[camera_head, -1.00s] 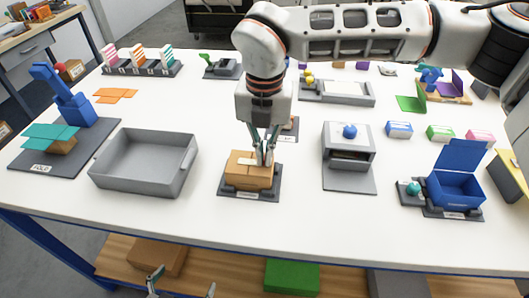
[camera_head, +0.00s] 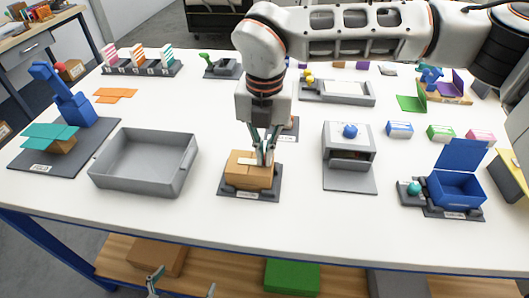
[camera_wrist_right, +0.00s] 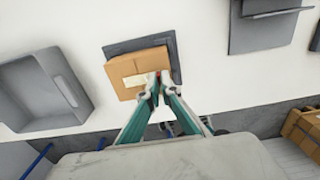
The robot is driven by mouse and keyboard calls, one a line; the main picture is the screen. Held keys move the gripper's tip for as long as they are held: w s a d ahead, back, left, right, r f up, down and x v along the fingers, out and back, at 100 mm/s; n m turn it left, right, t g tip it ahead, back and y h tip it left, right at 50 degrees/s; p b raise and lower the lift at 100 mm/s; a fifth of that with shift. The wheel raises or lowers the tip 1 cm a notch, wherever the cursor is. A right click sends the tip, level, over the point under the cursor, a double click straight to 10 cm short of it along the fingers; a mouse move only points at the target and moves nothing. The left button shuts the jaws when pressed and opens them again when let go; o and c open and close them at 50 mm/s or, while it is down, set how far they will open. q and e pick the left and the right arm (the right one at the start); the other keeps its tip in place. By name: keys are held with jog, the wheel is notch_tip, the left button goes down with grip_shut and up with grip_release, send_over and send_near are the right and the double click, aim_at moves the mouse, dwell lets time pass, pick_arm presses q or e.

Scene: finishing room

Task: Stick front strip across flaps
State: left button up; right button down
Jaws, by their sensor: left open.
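A brown cardboard box (camera_head: 249,180) sits on a dark grey base in the front middle of the table. It also shows in the wrist view (camera_wrist_right: 122,70). A pale strip (camera_head: 247,161) lies on the box's top; it shows in the wrist view too (camera_wrist_right: 135,81). My right gripper (camera_head: 265,158) points down at the box top, its fingertips close together at the strip's right end and partly covering it. I see nothing clearly held between them. My left gripper (camera_head: 181,284) is open and empty at the bottom edge, below the tabletop's front edge.
A grey tray (camera_head: 145,190) stands left of the box. A grey unit with a blue knob (camera_head: 349,131) and an open blue box (camera_head: 457,188) stand to the right. A teal-flapped box (camera_head: 52,137) is far left. The table's front strip is clear.

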jog(key=c, duration=1.9)
grip_release()
jog(key=shift+r, duration=0.1)
jog(key=shift+r, duration=0.1)
jog(key=shift+r+p, duration=1.15)
jog(key=shift+r, duration=1.05)
jog(key=shift+r+p, duration=0.8)
jog(key=shift+r, duration=0.9)
